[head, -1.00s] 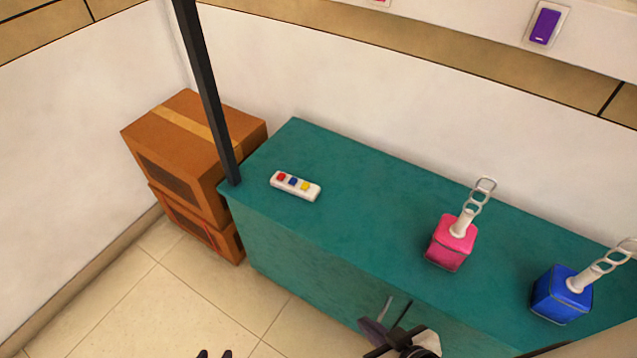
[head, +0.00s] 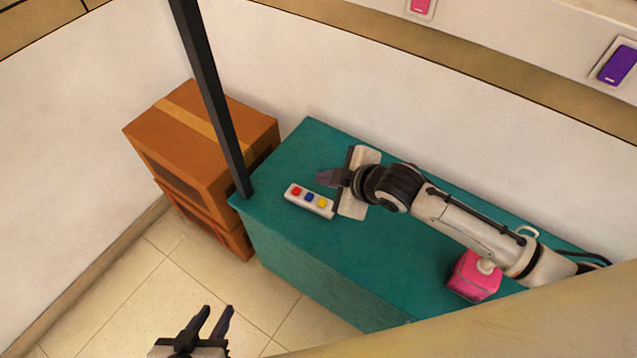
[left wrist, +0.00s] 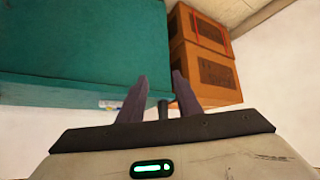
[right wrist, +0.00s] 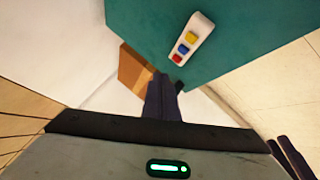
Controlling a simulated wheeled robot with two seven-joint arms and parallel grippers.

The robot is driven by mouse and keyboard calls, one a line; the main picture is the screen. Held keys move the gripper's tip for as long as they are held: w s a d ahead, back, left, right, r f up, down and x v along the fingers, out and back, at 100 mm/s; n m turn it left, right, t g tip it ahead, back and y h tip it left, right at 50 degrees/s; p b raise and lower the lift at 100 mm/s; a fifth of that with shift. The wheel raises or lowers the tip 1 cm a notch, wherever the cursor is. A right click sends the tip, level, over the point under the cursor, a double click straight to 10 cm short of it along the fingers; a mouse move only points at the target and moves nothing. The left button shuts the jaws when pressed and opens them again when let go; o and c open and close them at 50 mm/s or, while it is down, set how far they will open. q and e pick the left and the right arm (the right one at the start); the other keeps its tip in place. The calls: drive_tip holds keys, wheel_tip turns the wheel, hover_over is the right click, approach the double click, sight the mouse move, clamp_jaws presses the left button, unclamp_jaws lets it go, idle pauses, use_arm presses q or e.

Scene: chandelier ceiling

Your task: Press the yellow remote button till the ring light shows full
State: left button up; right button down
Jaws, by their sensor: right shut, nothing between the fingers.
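The white remote (head: 309,202) lies on the teal cabinet top, with a red, a blue and a yellow button in a row. The yellow button (head: 322,203) is at its right end in the head view. The remote (right wrist: 193,38) also shows in the right wrist view, yellow button (right wrist: 191,37) uppermost. My right gripper (head: 322,177) is shut and empty, above the cabinet just beyond the remote, apart from it as far as I can tell. My left gripper (head: 217,311) is open and empty, low in front of the cabinet. No ring light is visible.
Pink (head: 420,6) and purple (head: 619,64) wall switches are at the top. Floor in front is open.

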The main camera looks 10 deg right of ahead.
sight(322, 203)
use_arm(q)
drive_tip(key=shift+s+f, duration=0.3)
drive_tip(key=shift+s, duration=0.3)
use_arm(e)
drive_tip(key=shift+w+d+r, duration=0.2)
drive_tip(key=shift+w+r, duration=0.05)
drive_tip(key=shift+r, duration=0.05)
use_arm(q)
drive_tip(key=shift+f, duration=0.15)
use_arm(e)
drive_tip(key=shift+f, duration=0.1)
